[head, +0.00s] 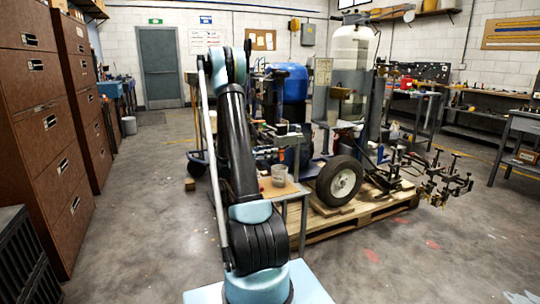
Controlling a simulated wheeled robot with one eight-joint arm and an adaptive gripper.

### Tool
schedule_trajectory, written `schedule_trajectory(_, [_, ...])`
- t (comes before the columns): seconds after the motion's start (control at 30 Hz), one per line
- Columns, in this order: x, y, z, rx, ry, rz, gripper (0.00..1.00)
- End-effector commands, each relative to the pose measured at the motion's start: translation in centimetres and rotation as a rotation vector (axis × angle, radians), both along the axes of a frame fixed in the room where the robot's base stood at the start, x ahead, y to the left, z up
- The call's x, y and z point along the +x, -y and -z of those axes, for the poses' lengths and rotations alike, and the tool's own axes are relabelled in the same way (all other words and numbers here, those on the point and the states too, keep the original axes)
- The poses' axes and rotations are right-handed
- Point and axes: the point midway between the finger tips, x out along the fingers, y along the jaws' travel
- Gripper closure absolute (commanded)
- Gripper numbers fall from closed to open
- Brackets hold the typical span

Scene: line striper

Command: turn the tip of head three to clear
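The line striper stands on a wooden pallet (330,228) in the middle of the head view. It has a blue tank (287,82), a tall whitish tank (350,50) and a black tyre with a pale hub (342,182). A cluster of small spray-head-like parts on bars (445,180) sticks out at its right end. I cannot tell which is head three, and its tip is too small to make out. My arm rises from the bottom centre, left of the striper. I cannot make out my gripper.
A small stand with a clear cup (279,175) on its top is close to the right of my arm. Brown drawer cabinets (45,110) line the left. Workbenches (520,128) stand at the right. The floor (440,265) at front right is open.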

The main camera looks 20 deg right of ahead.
Motion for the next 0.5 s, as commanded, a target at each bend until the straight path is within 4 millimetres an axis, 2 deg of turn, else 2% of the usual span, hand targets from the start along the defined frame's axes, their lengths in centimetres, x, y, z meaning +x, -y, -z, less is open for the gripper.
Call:
schedule_trajectory(0.03, [0.0,0.0,0.0,0.0,0.0,0.0,0.75])
schedule_trajectory(0.13, [0.01,0.0,0.0,0.0,0.0,0.0,0.98])
schedule_trajectory(0.17, [0.01,0.0,0.0,0.0,0.0,0.0,1.0])
schedule_trajectory(0.37, [0.01,0.01,0.0,0.0,-0.003,0.0,1.0])
schedule_trajectory(0.5, [0.01,0.01,0.0,-0.003,-0.08,0.0,1.0])
